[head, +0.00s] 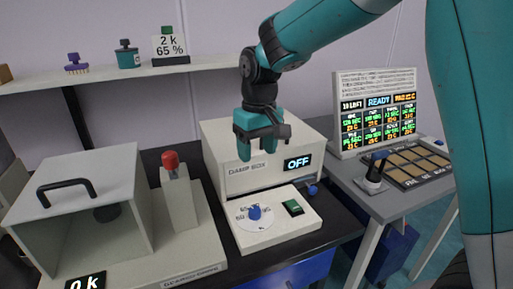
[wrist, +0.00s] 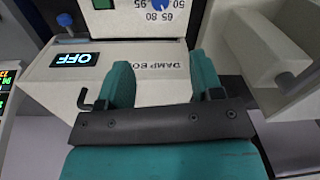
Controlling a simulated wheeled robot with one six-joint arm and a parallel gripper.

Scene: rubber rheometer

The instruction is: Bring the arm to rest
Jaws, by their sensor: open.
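My gripper (head: 258,150) hangs from my teal and black arm, fingers pointing down, in front of and above the damp box (head: 240,180). In the wrist view my gripper (wrist: 160,85) has its two teal fingers spread apart with nothing between them. The damp box, also in the wrist view (wrist: 140,88), shows OFF on its display (head: 297,163). Its front panel carries a blue dial knob (head: 254,212) and a green switch (head: 293,208). From these views I cannot tell whether the fingers touch the box.
Left stands a grey chamber (head: 75,200) with a black handle and a red-topped lever (head: 171,160). A shelf (head: 100,77) above holds a brush, a jar and a 2 k 65 % sign. Right, a side table holds a READY board (head: 376,112), a sectioned tray (head: 412,165) and a black-handled tool (head: 375,172).

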